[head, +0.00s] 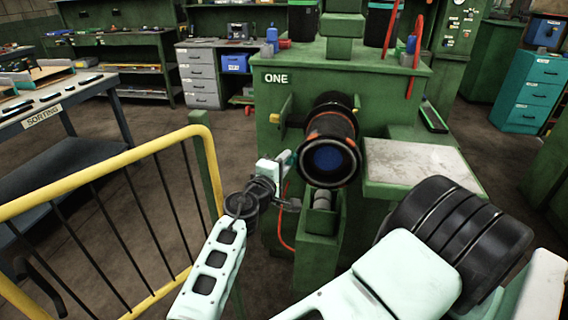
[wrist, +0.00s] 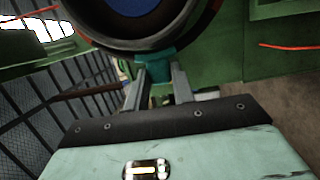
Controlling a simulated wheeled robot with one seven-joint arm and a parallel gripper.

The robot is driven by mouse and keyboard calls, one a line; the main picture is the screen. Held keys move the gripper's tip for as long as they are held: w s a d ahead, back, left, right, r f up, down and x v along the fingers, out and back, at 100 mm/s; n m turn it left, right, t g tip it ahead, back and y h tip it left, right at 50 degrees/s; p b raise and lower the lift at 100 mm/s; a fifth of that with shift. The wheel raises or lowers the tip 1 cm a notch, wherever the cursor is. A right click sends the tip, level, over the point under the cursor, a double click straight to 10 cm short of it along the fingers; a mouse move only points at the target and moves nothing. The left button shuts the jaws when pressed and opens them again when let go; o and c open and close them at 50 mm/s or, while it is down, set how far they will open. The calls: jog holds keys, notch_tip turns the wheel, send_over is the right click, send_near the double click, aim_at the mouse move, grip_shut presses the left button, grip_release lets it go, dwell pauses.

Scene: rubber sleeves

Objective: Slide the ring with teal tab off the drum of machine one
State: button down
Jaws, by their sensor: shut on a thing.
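The drum (head: 330,122) of machine one juts out of the green machine marked ONE, with a dark blue round end face (head: 327,160). Black rubber with orange edging is around it; I cannot tell in the head view where each ring begins. In the wrist view the black ring (wrist: 135,42) curves across the top, and its teal tab (wrist: 155,68) hangs from its lower edge. My gripper (wrist: 158,72) is shut on this tab, with one grey finger on each side. In the head view my gripper (head: 289,160) is at the drum's lower left, by its front end.
A yellow railing (head: 110,168) stands at the left. A green machine ledge with a pale top (head: 410,165) is right of the drum. A green post (head: 318,235) stands below it, and a red hose (head: 284,222) hangs beside it. The sorting table (head: 60,105) is farther left.

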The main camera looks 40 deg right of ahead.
jog(key=shift+b, duration=1)
jog(key=shift+s+r+b+v, duration=0.15)
jog(key=shift+b+v, duration=0.35)
jog(key=shift+v, duration=0.6)
jog(key=shift+s+r+b+v, duration=0.1)
jog(key=shift+s+b+v, duration=0.3)
jog(key=shift+v, duration=0.75)
jog(key=shift+s+a+r+b, duration=0.1)
jog(key=shift+s+a+b, duration=0.4)
jog(key=shift+s+a, duration=0.55)
jog(key=shift+s+a+b, duration=0.5)
jog(key=shift+s+a, duration=0.3)
jog(key=shift+a, duration=0.35)
